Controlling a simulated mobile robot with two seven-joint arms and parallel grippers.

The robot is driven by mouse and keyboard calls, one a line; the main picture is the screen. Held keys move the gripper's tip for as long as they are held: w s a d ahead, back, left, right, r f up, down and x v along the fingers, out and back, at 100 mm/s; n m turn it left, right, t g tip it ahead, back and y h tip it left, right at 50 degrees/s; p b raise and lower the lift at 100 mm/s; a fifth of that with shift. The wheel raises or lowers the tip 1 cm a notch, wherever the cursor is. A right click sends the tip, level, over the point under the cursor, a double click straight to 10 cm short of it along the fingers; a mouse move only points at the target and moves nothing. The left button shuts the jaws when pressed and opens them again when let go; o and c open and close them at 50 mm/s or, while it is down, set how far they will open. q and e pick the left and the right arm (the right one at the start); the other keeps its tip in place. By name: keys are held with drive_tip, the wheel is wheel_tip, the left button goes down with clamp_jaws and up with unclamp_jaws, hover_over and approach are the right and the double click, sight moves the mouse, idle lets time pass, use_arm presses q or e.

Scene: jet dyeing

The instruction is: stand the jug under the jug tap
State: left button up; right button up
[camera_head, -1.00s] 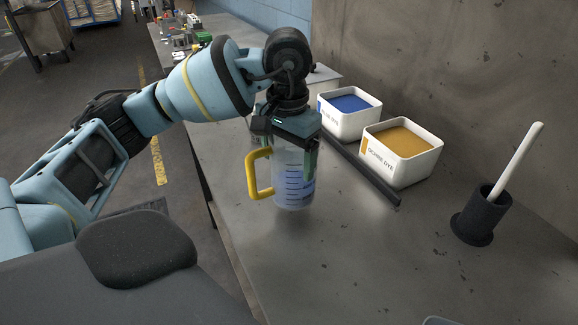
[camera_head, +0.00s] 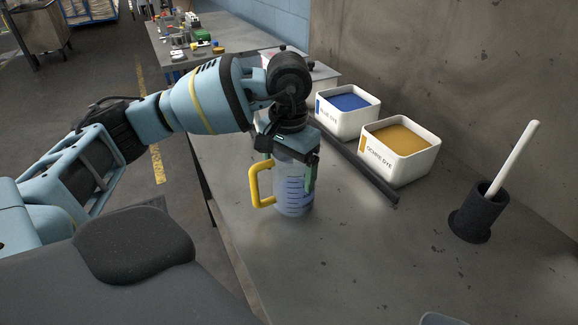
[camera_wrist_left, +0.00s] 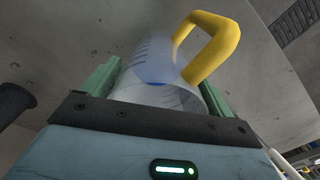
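The jug (camera_head: 294,192) is clear, with dark measuring marks and a yellow handle on its left side. It is upright at the grey bench, and I cannot tell whether its base touches the top. My left gripper (camera_head: 290,172) is above it, pointing down, with its green fingers closed on either side of the jug's upper part. In the left wrist view the jug (camera_wrist_left: 150,62) fills the space between the fingers, its yellow handle to the upper right. I see no jug tap in these frames. My right gripper is out of view.
The bench (camera_head: 340,265) is clear in front. Behind the jug are a dark bar (camera_head: 365,175), a blue dye bin (camera_head: 340,124) and an ochre dye bin (camera_head: 398,165) by the wall. A black holder with a white-handled tool (camera_head: 472,220) stands right.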

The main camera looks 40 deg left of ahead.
use_arm(q)
drive_tip(key=shift+o, duration=1.1)
drive_tip(key=shift+r, duration=0.15)
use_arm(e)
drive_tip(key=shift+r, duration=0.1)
use_arm(q)
drive_tip(key=shift+r, duration=0.25)
wheel_tip(320, 180, up, 12)
drive_tip(key=p, duration=0.1)
drive_tip(key=shift+f, duration=0.15)
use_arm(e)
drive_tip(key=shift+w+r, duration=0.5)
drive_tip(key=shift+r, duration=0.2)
